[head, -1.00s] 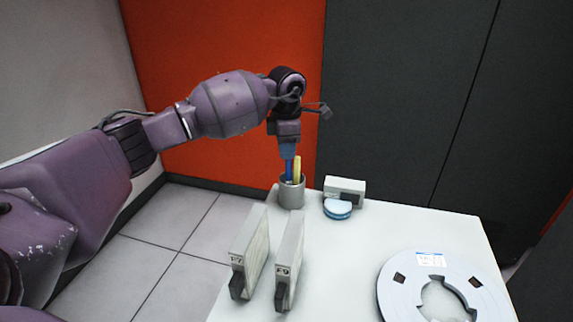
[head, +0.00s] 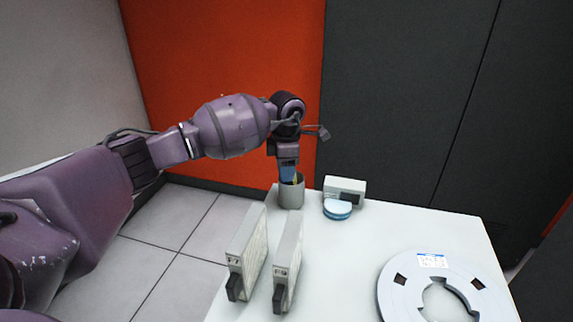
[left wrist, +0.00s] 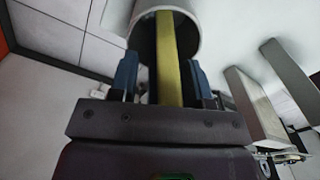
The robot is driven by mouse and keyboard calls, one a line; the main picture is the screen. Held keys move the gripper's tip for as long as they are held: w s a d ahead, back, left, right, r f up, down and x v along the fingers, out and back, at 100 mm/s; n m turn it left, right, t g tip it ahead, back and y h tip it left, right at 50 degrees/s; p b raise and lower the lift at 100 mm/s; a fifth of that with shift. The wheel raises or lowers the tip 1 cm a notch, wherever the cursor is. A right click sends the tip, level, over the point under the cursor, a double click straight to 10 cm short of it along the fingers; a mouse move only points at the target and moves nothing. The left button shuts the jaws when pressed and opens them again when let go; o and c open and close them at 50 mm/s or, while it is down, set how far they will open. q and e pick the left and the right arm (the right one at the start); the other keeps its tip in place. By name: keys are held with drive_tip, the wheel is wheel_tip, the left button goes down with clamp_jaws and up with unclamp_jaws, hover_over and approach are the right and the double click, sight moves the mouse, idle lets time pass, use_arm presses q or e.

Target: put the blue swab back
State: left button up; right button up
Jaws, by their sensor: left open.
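The grey cup (head: 291,194) stands at the table's far left corner. It also shows at the top of the left wrist view (left wrist: 150,8). My left gripper (head: 288,174) points down at the cup's mouth, its jaws apart. In the left wrist view its two blue-grey fingers (left wrist: 163,78) stand either side of a yellow stick (left wrist: 167,60) that runs into the cup. I cannot make out the blue swab now; the fingers, yellow stick and cup wall may hide it. My right gripper is out of view.
A small grey box (head: 345,187) and a round blue-and-white tin (head: 338,209) are right of the cup. Two upright grey cases (head: 247,252) (head: 288,262) stand nearer. A large reel (head: 405,290) lies front right. The table's middle (head: 365,245) is clear.

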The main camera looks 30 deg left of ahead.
use_arm(q)
wheel_tip(320, 180, up, 13)
drive_tip(key=p, duration=0.1)
idle(0.4)
drive_tip(key=shift+w, duration=0.1)
